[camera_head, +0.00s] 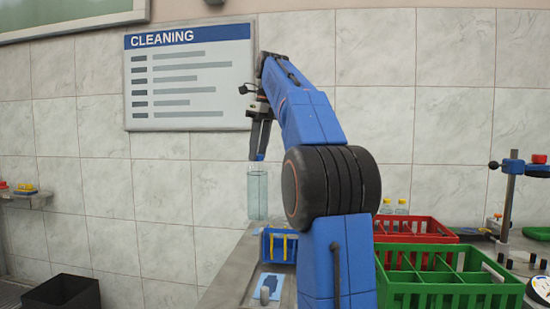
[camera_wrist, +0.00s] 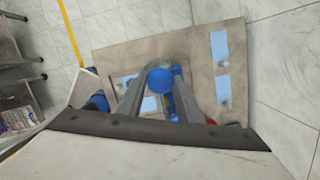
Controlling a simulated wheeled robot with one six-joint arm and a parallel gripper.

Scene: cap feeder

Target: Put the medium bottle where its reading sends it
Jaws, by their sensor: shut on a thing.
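My gripper (camera_head: 260,157) points down at the end of my blue arm and is shut on the neck of a clear, pale-blue bottle (camera_head: 257,196). The bottle hangs upright near the left part of the bench (camera_head: 237,268); I cannot tell how far its base is above the top. In the wrist view my gripper's two fingers (camera_wrist: 160,92) close on either side of a round blue cap (camera_wrist: 160,78). No reading shows on the bottle. Whether this is the medium bottle I cannot tell by size.
A blue crate (camera_head: 269,246) with yellow parts stands below right of the bottle. A red crate (camera_head: 430,226) by two clear bottles (camera_head: 394,207) and a divided green crate (camera_head: 450,290) stand right. A black bin (camera_head: 62,293) is low left. A stand (camera_head: 509,195) rises far right.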

